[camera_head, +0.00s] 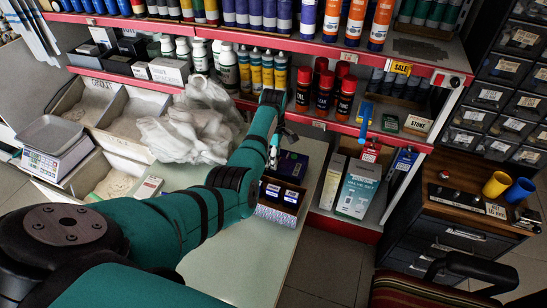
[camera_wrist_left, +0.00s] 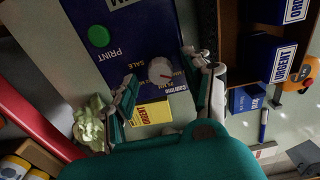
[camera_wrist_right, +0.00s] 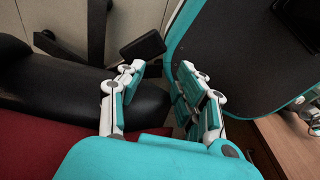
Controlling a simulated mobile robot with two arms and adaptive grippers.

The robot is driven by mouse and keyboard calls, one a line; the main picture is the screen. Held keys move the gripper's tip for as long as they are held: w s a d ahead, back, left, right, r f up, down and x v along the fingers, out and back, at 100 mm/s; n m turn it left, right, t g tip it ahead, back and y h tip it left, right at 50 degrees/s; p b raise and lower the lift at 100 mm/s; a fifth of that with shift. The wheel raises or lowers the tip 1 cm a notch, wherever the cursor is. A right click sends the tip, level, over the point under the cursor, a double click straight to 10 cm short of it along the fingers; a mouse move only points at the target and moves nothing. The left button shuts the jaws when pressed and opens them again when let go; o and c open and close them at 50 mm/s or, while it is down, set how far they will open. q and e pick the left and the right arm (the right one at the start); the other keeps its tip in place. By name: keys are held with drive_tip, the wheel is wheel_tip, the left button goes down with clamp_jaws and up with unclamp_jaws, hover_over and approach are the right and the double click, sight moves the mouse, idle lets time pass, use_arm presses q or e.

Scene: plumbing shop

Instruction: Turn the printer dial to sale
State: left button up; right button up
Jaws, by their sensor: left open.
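In the left wrist view a pale round dial (camera_wrist_left: 160,70) sits on the dark blue printer panel (camera_wrist_left: 135,40). The word SALE is printed beside it, and other small lettering is partly hidden. Which label the dial points to is too small to tell. My left gripper (camera_wrist_left: 163,68) is open, with its fingers on either side of the dial; whether they touch it I cannot tell. In the head view the left gripper (camera_head: 273,152) hangs over the counter beside the dark printer (camera_head: 292,166). My right gripper (camera_wrist_right: 160,68) is open and empty near a chair.
On the panel is a green PRINT button (camera_wrist_left: 98,36). A yellow card (camera_wrist_left: 152,112) lies close to the fingers. A box with URGENT labels (camera_head: 283,193) stands next to the printer. Crumpled plastic (camera_head: 190,125) lies left of the arm. The counter's front (camera_head: 235,262) is clear.

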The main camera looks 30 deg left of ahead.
use_arm(q)
drive_tip(key=shift+f, duration=0.4)
use_arm(e)
drive_tip(key=shift+s, duration=0.4)
use_arm(q)
clamp_jaws()
use_arm(e)
drive_tip(key=shift+s, duration=0.2)
